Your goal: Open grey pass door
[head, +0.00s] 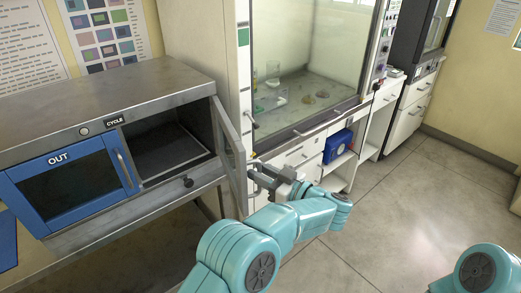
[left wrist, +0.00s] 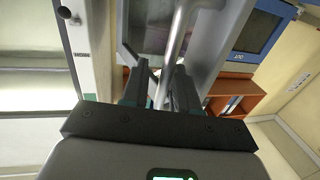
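The grey pass door (head: 231,148) is a metal-framed glazed panel at the right end of the steel pass box. It stands swung out from the dark, empty opening (head: 168,150). My left gripper (head: 262,178) is at the outer side of this door. In the left wrist view a pale bar handle (left wrist: 178,40) runs slantwise between the fingers of my left gripper (left wrist: 161,85), which look closed around it. Finger contact is partly hidden. My right gripper is not in view; only a piece of my right arm shows at the lower right.
A blue-framed OUT door (head: 78,180) is shut at the box's left side. A fume hood (head: 305,60) with drawers and a blue case (head: 338,146) stands close behind my left gripper. The floor (head: 400,220) at right is clear.

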